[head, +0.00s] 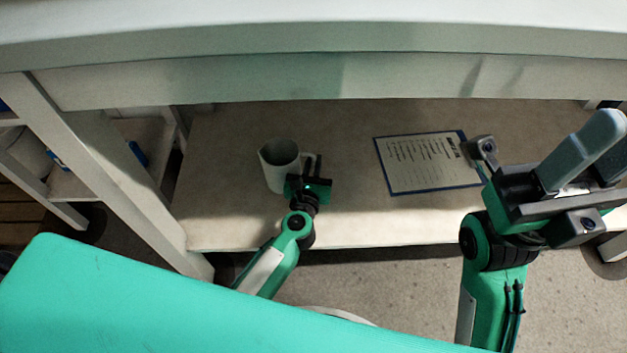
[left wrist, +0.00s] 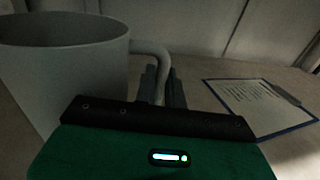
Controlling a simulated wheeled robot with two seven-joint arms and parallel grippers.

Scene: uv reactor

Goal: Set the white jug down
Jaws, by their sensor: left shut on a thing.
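The white jug (head: 279,170) is upright with its open mouth facing up, over the left part of the lower shelf board (head: 340,220). My left gripper (head: 312,168) is at its right side, shut on the handle. In the left wrist view the jug (left wrist: 60,70) fills the left side, and its handle runs between the two dark fingers (left wrist: 163,88). The jug's base is low at the board, but I cannot tell whether it touches. My right gripper (head: 592,150) is raised at the right, close to the camera, with no object visible in it; its finger gap is unclear.
A clipboard with a printed sheet (head: 425,163) lies on the board right of the jug; it also shows in the left wrist view (left wrist: 258,105). A thick pale beam (head: 330,80) spans above the board. A slanted post (head: 110,175) stands left. Bare board lies between jug and clipboard.

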